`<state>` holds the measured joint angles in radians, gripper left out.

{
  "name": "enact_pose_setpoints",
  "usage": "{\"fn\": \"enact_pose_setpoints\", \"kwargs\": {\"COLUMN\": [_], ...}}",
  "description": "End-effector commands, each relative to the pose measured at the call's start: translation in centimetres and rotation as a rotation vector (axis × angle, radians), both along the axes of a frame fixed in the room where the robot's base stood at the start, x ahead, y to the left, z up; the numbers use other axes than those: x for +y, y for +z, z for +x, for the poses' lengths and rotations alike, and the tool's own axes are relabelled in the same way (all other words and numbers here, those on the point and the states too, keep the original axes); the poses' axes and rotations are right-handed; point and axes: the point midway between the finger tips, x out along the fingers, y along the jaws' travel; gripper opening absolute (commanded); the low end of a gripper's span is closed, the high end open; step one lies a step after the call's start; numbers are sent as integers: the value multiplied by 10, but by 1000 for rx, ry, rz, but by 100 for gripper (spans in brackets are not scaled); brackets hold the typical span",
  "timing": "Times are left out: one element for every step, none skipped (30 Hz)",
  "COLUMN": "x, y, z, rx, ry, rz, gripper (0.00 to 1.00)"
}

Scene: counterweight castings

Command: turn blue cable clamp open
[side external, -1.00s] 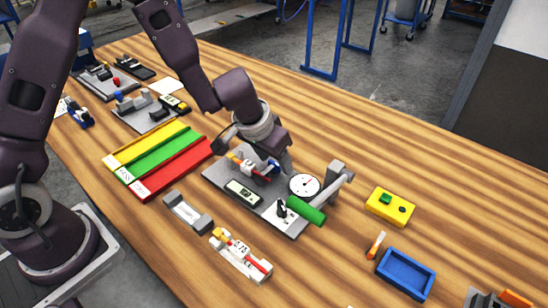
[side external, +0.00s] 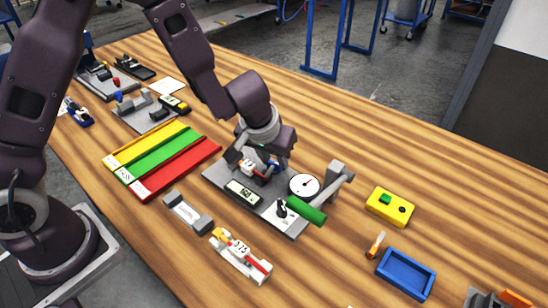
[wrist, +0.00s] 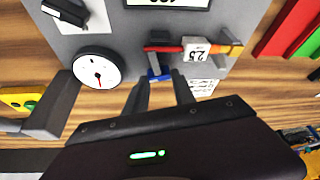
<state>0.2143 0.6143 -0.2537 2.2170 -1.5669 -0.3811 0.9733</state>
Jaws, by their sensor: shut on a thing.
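The blue cable clamp (wrist: 158,74) sits on the grey fixture plate (wrist: 110,28), beside a red bar with a white block marked 2.5 and an orange end (wrist: 236,50). My gripper (wrist: 160,80) is shut on the clamp's blue part in the wrist view, with its fingertips on either side. In the side view the blue clamp (side external: 273,168) shows only in part below my wrist, and the fingertips are mostly hidden. How far the clamp is turned cannot be told.
On the plate are a round dial (side external: 304,185), a small display (side external: 243,192), a black switch (side external: 282,208) and a green cylinder (side external: 306,211) on a grey bracket. Yellow, green and red trays (side external: 176,172) lie left. A yellow box (side external: 390,206) and blue tray (side external: 405,273) stand right.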

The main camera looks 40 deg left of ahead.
Motion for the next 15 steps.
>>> {"fn": "enact_pose_setpoints", "kwargs": {"x": [-2,-1,-1,-2,-1,-1,-1,-1,-1,-1,-1,-1,-1,-1,-1], "y": [0,0,0,-1,0,0,0,0,0,-1,-1,-1,-1,-1,-1], "z": [0,0,0,0,0,0,0,0,0,0,0,0,0,0,0], "rx": [0,0,0,1,1,1,1,1,1,2,1,2,2,2,2], "ry": [35,62,97,123,149,183,206,228,260,282,303,330,348,367,391], "rz": [-1,-1,0,-1,-1,-1,0,-1,-1,-2,0,-2,-1,-1,-1], "gripper": [0,0,0,0,0,0,0,0,0,0,0,0,0,0,0]}}
